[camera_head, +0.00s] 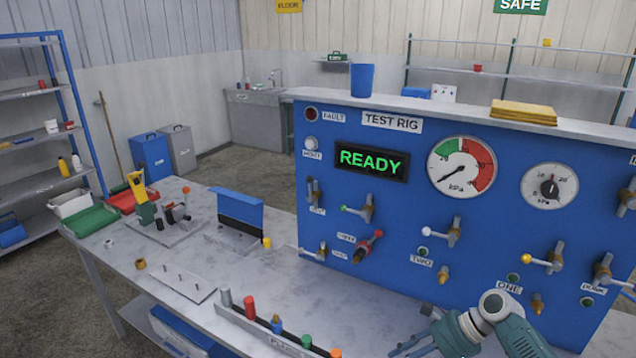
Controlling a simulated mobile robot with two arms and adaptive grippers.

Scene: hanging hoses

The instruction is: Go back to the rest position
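My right arm comes in at the bottom right, in front of the blue test rig panel (400,215). Its gripper (408,346) is at the bottom edge of the view, above the front of the bench, and is partly cut off. I cannot tell whether its fingers are open or shut, and no held thing can be made out. My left arm and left gripper are not in view. No hose can be made out in this view.
The rig's display (371,161) reads READY. Several valve handles and fittings stick out of the panel near my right arm. A rack of coloured fittings (268,328) stands at the bench's front. The bench (215,285) carries fixtures and a green tray (92,220) at left.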

